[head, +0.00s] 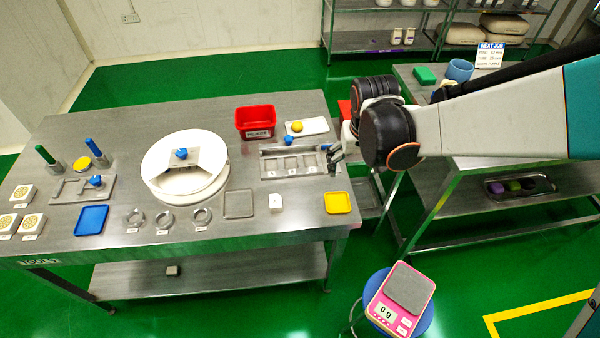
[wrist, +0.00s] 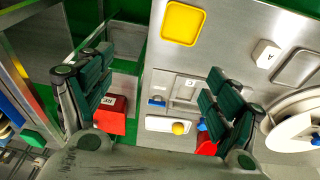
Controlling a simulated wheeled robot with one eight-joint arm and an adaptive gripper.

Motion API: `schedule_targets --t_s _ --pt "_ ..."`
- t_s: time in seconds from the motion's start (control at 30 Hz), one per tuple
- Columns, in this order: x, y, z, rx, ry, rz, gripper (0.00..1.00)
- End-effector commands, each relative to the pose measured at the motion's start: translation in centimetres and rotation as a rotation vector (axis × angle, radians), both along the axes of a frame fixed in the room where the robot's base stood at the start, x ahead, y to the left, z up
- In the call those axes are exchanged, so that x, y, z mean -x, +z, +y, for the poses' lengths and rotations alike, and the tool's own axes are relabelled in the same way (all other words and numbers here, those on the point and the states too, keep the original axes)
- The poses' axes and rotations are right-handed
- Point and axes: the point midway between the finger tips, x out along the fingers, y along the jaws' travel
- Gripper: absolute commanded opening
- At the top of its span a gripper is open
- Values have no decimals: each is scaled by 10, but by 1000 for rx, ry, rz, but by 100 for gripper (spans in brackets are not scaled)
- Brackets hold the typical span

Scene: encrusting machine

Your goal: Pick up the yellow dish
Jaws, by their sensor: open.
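The yellow dish (head: 338,203) is a small square tray with rounded corners. It lies flat on the steel table near its front right corner. In the wrist view the yellow dish (wrist: 183,23) is at the top, beyond the fingertips. My gripper (head: 335,158) hangs at the table's right edge, behind the dish and apart from it. In the wrist view my gripper (wrist: 155,85) has its two dark green fingers wide apart with nothing between them.
A steel holder with slots (head: 290,162) lies behind the dish. A white block (head: 275,202) and a grey square tray (head: 239,204) are to its left. A red bin (head: 255,121) stands farther back. A pink scale (head: 403,295) sits on a blue stool in front.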

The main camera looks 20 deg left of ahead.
Motion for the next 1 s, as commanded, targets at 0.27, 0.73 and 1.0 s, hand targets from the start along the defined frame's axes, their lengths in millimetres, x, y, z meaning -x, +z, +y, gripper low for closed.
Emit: schedule_targets --t_s 0.27,0.73,1.0 --pt "34 -37 16 -7 12 75 83" --pt "23 -96 19 -7 11 72 83" --pt "24 -124 18 -7 10 72 83"
